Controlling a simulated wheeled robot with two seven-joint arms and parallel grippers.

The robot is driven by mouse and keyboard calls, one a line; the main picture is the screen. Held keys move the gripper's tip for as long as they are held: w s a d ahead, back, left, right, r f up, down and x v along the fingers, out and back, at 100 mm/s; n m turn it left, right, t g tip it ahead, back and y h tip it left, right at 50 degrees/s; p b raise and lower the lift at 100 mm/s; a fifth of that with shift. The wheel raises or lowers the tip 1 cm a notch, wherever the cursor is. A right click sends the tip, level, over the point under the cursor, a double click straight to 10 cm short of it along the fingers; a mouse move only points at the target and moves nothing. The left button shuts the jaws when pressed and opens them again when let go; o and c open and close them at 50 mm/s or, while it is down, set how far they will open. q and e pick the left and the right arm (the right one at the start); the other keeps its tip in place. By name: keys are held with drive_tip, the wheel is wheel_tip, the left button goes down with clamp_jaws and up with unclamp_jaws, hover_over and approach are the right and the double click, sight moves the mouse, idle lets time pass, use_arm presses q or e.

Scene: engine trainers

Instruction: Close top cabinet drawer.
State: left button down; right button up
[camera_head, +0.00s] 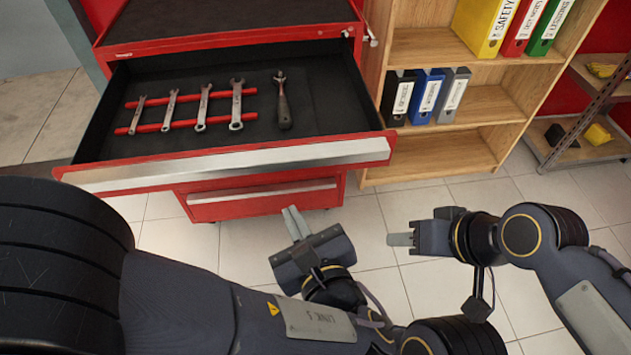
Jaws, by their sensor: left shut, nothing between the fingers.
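The red cabinet (230,24) stands at the upper left with a black top. Its top drawer (240,164) is pulled far out towards me, with a silver handle strip along its front. Several wrenches on red rails and a dark-handled tool (283,105) lie inside. My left gripper (293,217) is shut and empty, just below and in front of the right half of the drawer front, apart from it in the picture. My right gripper (395,239) points left, to the right of the left one; its fingers look close together, but their opening is hard to see.
A lower red drawer (262,199) is below the open one. A wooden shelf (445,155) with binders stands right of the cabinet. A metal rack (582,125) with yellow items is at the far right. The tiled floor between is clear.

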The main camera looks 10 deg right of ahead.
use_arm(q)
drive_tip(key=s+d+f+m+t+h, duration=0.1)
drive_tip(key=s+d+m+t+h, duration=0.3)
drive_tip(key=d, duration=0.3)
drive_tip(key=g, duration=0.1)
approach(327, 170)
drive_tip(key=shift+m, duration=0.4)
drive_tip(key=w+r, duration=0.1)
drive_tip(key=w, duration=0.1)
drive_tip(key=w+r, duration=0.1)
drive_tip(key=w, duration=0.1)
drive_tip(key=w+r, duration=0.2)
drive_tip(key=w, duration=0.1)
drive_tip(key=shift+a+r, duration=0.1)
drive_tip(key=shift+a, duration=0.1)
use_arm(e)
drive_tip(key=shift+f, duration=0.55)
